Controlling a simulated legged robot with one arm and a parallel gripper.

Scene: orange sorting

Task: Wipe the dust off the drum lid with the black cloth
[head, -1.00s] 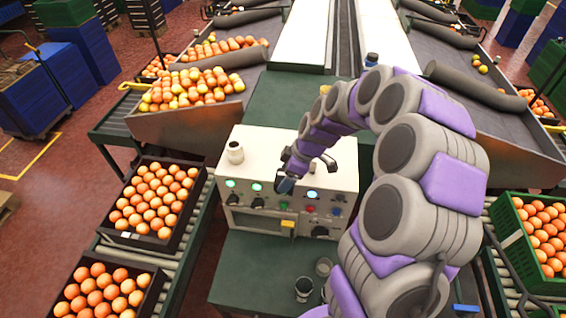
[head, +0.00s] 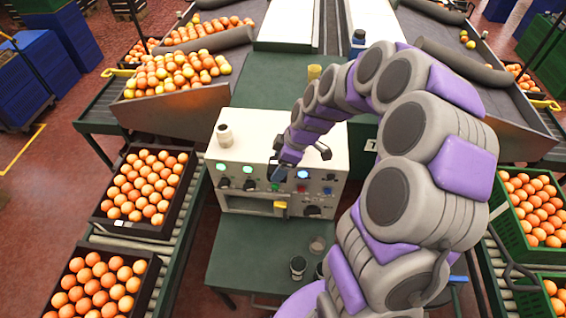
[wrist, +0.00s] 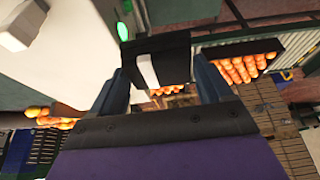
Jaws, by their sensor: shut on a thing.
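No black cloth and no drum lid can be made out in either view. A lit green lamp (wrist: 122,31) is close beside the knob. In the head view my gripper hides the held knob.
A small pale jar (head: 225,137) stands on the box top at left. Small dark cups (head: 298,267) stand on the green table (head: 235,255) in front. Crates of oranges (head: 150,190) flank both sides. Sloped chutes (head: 175,110) stand behind.

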